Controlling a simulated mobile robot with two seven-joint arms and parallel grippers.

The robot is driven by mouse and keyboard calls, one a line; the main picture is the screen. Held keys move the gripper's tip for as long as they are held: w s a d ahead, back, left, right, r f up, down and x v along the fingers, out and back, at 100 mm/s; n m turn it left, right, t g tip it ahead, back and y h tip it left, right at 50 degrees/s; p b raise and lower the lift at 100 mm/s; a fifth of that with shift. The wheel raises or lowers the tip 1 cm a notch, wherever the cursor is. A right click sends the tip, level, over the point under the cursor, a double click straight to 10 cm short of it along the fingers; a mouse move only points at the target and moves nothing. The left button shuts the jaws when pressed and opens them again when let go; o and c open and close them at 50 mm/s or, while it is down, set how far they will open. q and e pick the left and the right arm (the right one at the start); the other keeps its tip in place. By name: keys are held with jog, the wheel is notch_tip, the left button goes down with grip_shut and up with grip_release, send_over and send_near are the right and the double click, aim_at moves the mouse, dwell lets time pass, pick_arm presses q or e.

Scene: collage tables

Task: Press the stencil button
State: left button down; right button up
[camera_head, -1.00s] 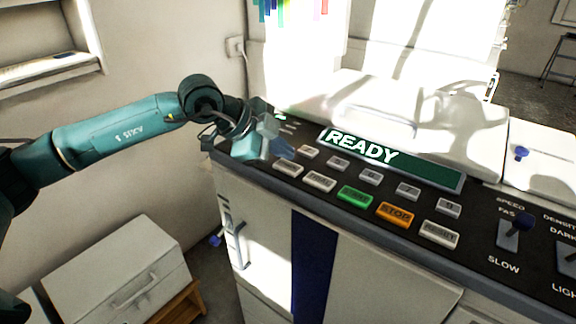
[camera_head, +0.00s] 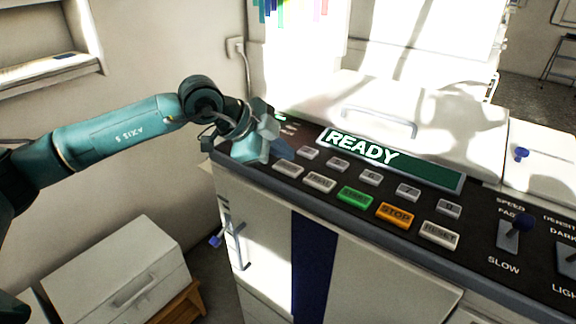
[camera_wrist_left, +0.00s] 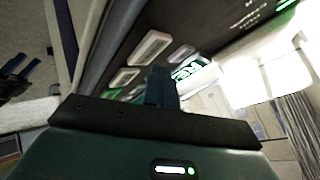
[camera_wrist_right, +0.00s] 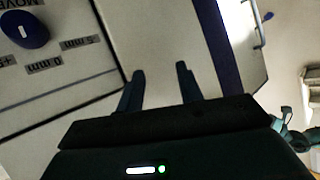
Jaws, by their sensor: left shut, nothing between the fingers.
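The control panel (camera_head: 480,205) has two rows of buttons under a green READY display (camera_head: 390,158). I cannot read a stencil label; the leftmost grey button (camera_head: 288,169) of the front row has unreadable lettering. My left gripper (camera_head: 284,149) is shut and empty, its tips low over the panel's left end, just behind that button. I cannot tell whether they touch the panel. In the left wrist view the shut fingers (camera_wrist_left: 160,88) partly cover the panel beside pale buttons (camera_wrist_left: 150,47). My right gripper (camera_wrist_right: 158,83) is open and empty in its wrist view, facing pale machine panels.
Green START (camera_head: 355,197), orange STOP (camera_head: 395,214) and a grey button (camera_head: 440,234) continue the front row. A speed slider (camera_head: 515,228) is at right. The white lid (camera_head: 350,95) rises behind. A white box (camera_head: 115,275) stands at lower left. A blue knob (camera_wrist_right: 24,28) shows in the right wrist view.

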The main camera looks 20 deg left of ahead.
aim_at(283, 168)
pick_arm(q)
jog(key=shift+f, duration=0.15)
dwell(0.4)
jog(key=shift+f+b, duration=0.35)
jog(key=shift+b, duration=0.2)
jog(key=shift+f+b, duration=0.35)
jog(key=shift+b, duration=0.05)
dwell(0.4)
jog(key=shift+r, duration=0.1)
dwell(0.3)
jog(key=shift+r+p, duration=0.4)
jog(key=shift+r, duration=0.3)
jog(key=shift+r+p, duration=1.5)
jog(key=shift+r, duration=1.05)
